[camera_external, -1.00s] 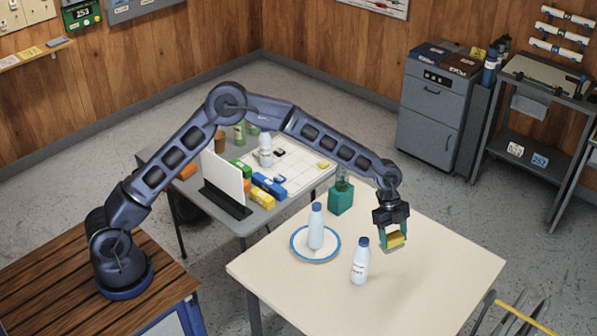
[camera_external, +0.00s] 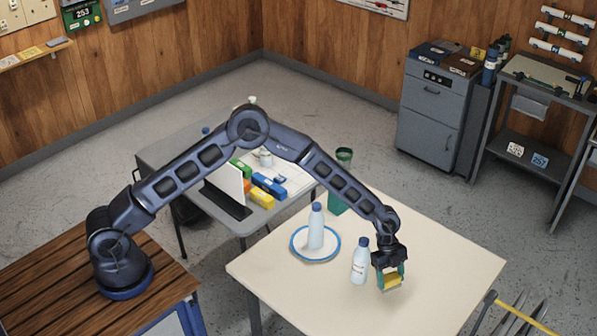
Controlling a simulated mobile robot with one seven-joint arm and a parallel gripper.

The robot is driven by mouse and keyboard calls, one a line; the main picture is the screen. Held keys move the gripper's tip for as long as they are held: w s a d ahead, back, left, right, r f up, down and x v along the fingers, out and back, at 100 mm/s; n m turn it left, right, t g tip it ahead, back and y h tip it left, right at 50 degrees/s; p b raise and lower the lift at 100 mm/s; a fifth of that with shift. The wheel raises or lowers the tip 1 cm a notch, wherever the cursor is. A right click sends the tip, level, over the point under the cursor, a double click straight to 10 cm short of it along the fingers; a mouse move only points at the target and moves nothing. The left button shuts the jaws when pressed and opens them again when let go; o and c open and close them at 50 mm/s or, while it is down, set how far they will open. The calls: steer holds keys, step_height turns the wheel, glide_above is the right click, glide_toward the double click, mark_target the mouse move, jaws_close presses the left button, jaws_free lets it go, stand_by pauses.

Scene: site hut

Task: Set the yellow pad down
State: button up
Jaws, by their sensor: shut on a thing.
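The yellow pad (camera_external: 392,282) is between the fingers of my gripper (camera_external: 390,277), which is shut on it. The gripper points down over the front middle of the cream table (camera_external: 450,262). The pad is low, close to the table top; I cannot tell whether it touches. A white bottle with a blue cap (camera_external: 359,264) stands just left of the gripper.
Another blue-capped bottle (camera_external: 316,228) stands on a blue-rimmed plate (camera_external: 298,252) at the left of the table. A green holder (camera_external: 336,205) stands at the back edge, partly behind my arm. The table's right side is clear. A grey table (camera_external: 262,220) with boxes is behind.

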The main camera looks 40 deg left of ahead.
mark_target(388, 288)
steer(key=shift+f, duration=2.9)
steer(key=o, duration=1)
steer(key=shift+f, duration=0.1)
steer(key=shift+c, duration=0.2)
steer(key=v, duration=1.2)
